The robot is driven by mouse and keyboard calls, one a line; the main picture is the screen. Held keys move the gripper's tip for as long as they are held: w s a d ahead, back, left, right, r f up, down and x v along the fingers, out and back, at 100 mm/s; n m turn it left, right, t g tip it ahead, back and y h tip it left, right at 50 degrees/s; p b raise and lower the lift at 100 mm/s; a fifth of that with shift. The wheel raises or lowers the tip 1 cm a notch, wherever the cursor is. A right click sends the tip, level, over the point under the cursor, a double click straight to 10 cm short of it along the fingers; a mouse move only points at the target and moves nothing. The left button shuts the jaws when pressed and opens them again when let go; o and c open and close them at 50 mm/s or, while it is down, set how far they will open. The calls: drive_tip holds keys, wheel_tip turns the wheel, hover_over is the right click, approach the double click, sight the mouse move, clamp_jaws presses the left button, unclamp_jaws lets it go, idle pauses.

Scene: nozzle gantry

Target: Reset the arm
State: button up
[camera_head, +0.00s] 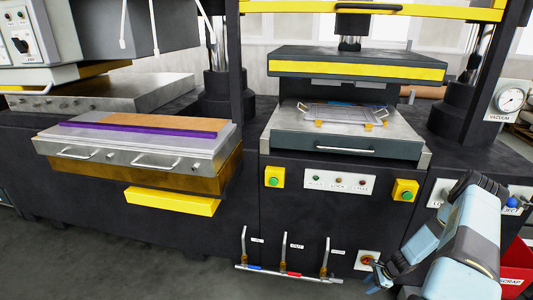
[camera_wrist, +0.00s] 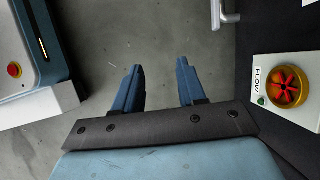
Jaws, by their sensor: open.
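My gripper (camera_wrist: 158,68) shows in the wrist view with its two blue fingers apart. Nothing is between them, and only grey floor lies beyond. In the head view my blue arm comes in at the lower right. My gripper (camera_head: 382,276) is low there, in front of the black machine base and close to the red FLOW knob (camera_head: 367,260). In the wrist view the red and yellow FLOW knob (camera_wrist: 288,87) is to the right of the fingers, apart from them.
The black press (camera_head: 340,145) stands behind, with a metal tray (camera_head: 343,114) on its lower platen. Pipe valves (camera_head: 284,262) stick out low on the front. A drawer-like plate with handles (camera_head: 110,159) juts out at left. A red scrap bin (camera_head: 517,262) is at right. Floor at lower left is clear.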

drive_tip(key=w+r+n+h, duration=0.1)
drive_tip(key=w+r+n, duration=0.35)
drive_tip(key=r, duration=1.05)
drive_tip(key=w+a+r+n+h, duration=0.1)
drive_tip(key=a+r+n, duration=0.3)
drive_tip(key=r, duration=1.5)
drive_tip(key=a+r+n+h, duration=0.15)
drive_tip(key=a+r, duration=0.35)
drive_tip(key=r, duration=1.5)
drive_tip(key=s+a+r+n+t+h, duration=0.1)
drive_tip(key=s+a+r+n, duration=0.2)
drive_tip(key=s+a+r, duration=0.45)
drive_tip(key=s+a+r+n+t, duration=0.15)
drive_tip(key=s+r, duration=0.35)
drive_tip(key=r, duration=0.5)
drive_tip(key=s+a+r+n+t, duration=0.1)
drive_tip(key=s+a+r+n, duration=0.1)
drive_tip(key=s, duration=0.8)
drive_tip(key=s+a+r+n+t, duration=0.1)
drive_tip(key=s+r, duration=0.3)
drive_tip(key=s, duration=0.6)
drive_tip(key=shift+s+a+r+n+h, duration=0.3)
drive_tip(key=shift+a+n+h, duration=0.15)
drive_tip(key=shift+a+n, duration=0.35)
